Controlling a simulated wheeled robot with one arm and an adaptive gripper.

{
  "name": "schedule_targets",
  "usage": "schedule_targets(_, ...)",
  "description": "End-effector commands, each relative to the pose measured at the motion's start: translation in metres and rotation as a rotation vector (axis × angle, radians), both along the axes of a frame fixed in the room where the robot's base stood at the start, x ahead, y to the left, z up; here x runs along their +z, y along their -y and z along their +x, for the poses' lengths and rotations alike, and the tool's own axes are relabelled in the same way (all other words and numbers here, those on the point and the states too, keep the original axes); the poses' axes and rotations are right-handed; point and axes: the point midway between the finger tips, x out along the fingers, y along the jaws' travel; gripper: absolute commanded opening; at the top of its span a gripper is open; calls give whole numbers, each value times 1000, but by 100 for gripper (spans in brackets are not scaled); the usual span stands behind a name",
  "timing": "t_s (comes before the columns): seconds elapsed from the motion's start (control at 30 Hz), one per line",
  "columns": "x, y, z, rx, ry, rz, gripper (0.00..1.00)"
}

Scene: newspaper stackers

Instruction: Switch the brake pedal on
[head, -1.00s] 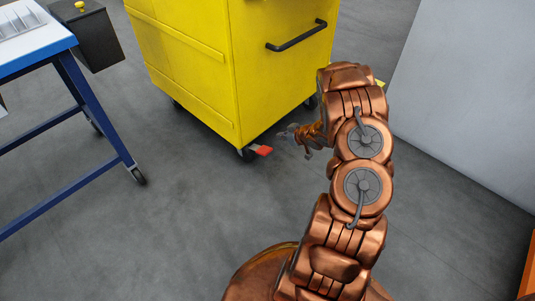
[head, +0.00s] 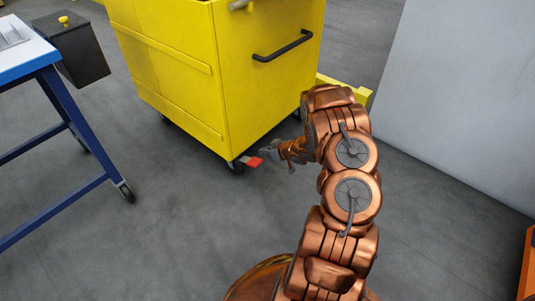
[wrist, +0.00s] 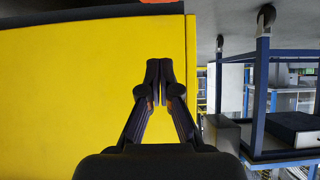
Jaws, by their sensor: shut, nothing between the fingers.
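The brake pedal (head: 255,162) is a small red tab at the caster on the near bottom corner of the yellow cart (head: 270,95). My gripper (head: 265,155) is low beside the cart, just right of the pedal, with its tips very close to it. I cannot tell whether they touch. In the wrist view, which appears upside down, my gripper (wrist: 159,63) is shut and empty in front of the cart's yellow side (wrist: 70,95). A red-orange sliver (wrist: 158,2) shows at the top edge, probably the pedal.
A blue-legged table (head: 75,120) on casters stands at the left, with a dark box (head: 80,55) by its corner. A pale grey wall or panel (head: 460,100) is at the right. An orange object (head: 527,265) shows at the lower right edge. The floor between is clear.

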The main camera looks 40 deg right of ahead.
Motion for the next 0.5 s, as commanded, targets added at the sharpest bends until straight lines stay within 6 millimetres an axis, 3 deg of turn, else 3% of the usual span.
schedule_targets(0.4, -44, -13, 54, 1, -1, 0, 0)
schedule_targets(0.5, -62, -10, 44, -4, -4, 3, 0)
